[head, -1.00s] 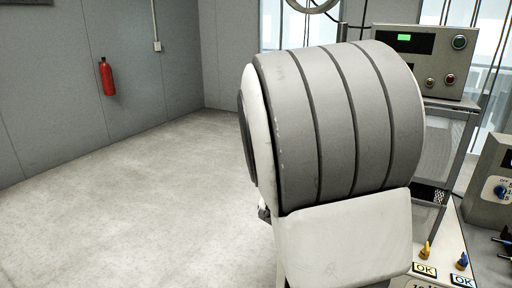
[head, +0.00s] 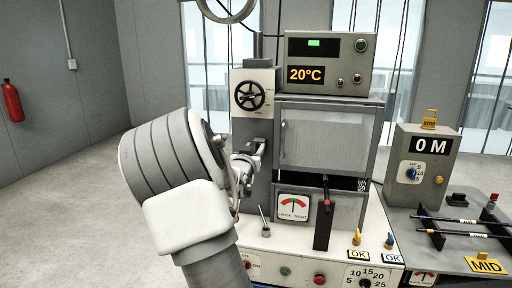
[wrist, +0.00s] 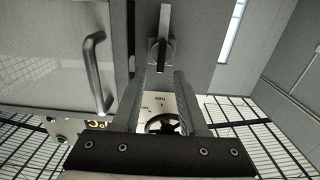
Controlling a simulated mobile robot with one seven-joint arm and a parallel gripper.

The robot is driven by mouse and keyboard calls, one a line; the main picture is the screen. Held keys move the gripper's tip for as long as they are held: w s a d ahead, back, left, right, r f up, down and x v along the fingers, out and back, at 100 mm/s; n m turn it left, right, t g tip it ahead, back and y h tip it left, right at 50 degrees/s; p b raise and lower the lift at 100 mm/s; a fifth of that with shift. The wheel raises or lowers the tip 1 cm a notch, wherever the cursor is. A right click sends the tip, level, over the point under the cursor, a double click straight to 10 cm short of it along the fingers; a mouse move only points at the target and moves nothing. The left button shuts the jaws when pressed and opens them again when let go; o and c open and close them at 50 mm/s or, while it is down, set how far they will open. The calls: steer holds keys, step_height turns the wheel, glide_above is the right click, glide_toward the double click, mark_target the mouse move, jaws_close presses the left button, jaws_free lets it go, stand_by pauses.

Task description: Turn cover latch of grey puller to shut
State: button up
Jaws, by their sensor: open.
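The grey cabinet with a closed-looking cover (head: 325,135), which I take for the puller, stands mid-picture in the head view. The cover's bar handle (wrist: 96,72) shows at left in the wrist view. A small latch (wrist: 165,22) with a light bar on a dark pivot lies beside the cover, its bar along the picture's vertical. In the head view I cannot make out the latch. My gripper (wrist: 166,80) is open and empty, its fingertips just below the latch in the wrist view; contact cannot be told. In the head view my gripper (head: 250,160) is left of the cover.
A black handwheel (head: 250,96) sits on the post above my gripper. A black-and-red lever (head: 324,215) and a thin grey lever (head: 264,222) stand in front of the cabinet. A grey 0 M box (head: 421,170) and rods on a rack (head: 460,225) are at right. Open floor lies left.

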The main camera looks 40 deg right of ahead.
steer(key=shift+x, duration=1.35)
jaws_close()
